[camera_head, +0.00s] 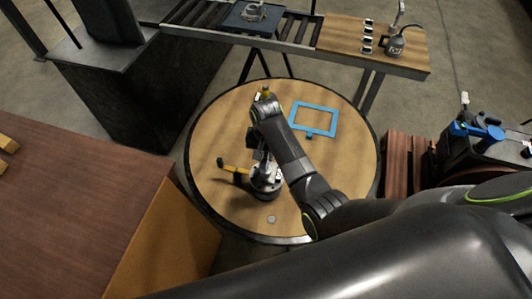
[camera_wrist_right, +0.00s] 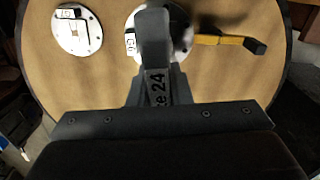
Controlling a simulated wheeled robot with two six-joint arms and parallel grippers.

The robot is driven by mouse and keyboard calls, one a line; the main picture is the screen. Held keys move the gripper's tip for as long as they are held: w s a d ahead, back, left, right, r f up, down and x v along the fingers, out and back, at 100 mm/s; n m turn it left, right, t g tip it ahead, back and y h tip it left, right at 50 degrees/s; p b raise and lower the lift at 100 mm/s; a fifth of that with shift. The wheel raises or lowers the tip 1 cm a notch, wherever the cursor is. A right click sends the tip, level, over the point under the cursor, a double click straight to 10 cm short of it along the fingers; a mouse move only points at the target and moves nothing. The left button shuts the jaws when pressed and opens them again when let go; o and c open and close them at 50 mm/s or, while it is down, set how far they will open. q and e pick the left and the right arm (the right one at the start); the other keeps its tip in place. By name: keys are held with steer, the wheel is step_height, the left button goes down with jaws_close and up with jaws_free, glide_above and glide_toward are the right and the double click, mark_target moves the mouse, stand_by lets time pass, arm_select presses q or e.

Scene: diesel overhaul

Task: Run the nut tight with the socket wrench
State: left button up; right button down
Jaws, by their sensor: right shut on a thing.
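The socket wrench's yellow handle (camera_head: 236,170) with a dark end sticks out left over the round table in the head view. It also shows right of my fingers in the wrist view (camera_wrist_right: 222,41). My right gripper (camera_head: 259,150) points down over a dark round fixture (camera_head: 267,188) with light metal on top. In the wrist view my right gripper (camera_wrist_right: 155,40) is shut, with its fingers over a white disc (camera_wrist_right: 133,40). The fingers cover the gripped part of the wrench and the nut, so seating cannot be seen. My left gripper is not in view.
The round wooden table (camera_head: 215,130) carries a blue frame (camera_head: 316,119), a small yellow-topped item (camera_head: 266,91) and a small grey piece (camera_head: 271,219). A second white disc (camera_wrist_right: 78,30) lies nearby. A roller conveyor (camera_head: 235,30) and a wooden bench (camera_head: 350,40) stand behind.

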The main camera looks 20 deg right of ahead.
steer(key=m, duration=0.5)
steer(key=shift+m, duration=0.3)
steer(key=m, duration=0.6)
steer(key=shift+s+f+m, duration=0.1)
steer(key=shift+m, duration=0.2)
steer(key=shift+n, duration=0.4)
steer(key=c, duration=2)
jaws_free()
jaws_close()
